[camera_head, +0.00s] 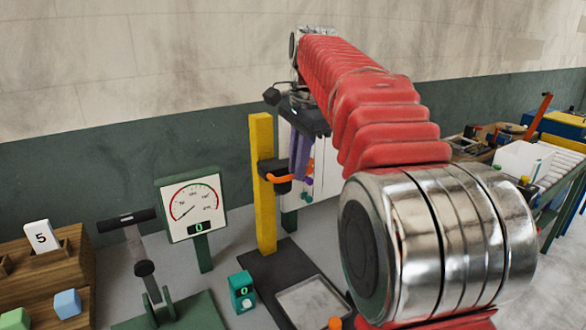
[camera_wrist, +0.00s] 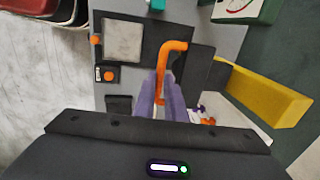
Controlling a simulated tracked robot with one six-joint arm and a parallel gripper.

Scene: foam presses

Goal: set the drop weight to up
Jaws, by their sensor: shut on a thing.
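The drop weight is a dark block (camera_head: 270,171) on a yellow upright post (camera_head: 262,215), with an orange bent handle (camera_head: 275,179) pointing towards my gripper. The block sits partway up the post, above the black base. In the wrist view the orange handle (camera_wrist: 172,47) runs between the purple fingers of my gripper (camera_wrist: 161,82), beside the dark block (camera_wrist: 195,70). My gripper (camera_head: 299,178) reaches down from above and is shut on the handle. The fingers cover part of the handle, and my arm hides what lies behind it on the right.
A grey plate (camera_head: 313,304) lies on the black base, with an orange knob (camera_head: 335,323) beside it. A dial gauge (camera_head: 193,206) and a small teal counter (camera_head: 241,292) stand to the left. A black-handled lever (camera_head: 127,219) and a wooden rack (camera_head: 70,259) are farther left.

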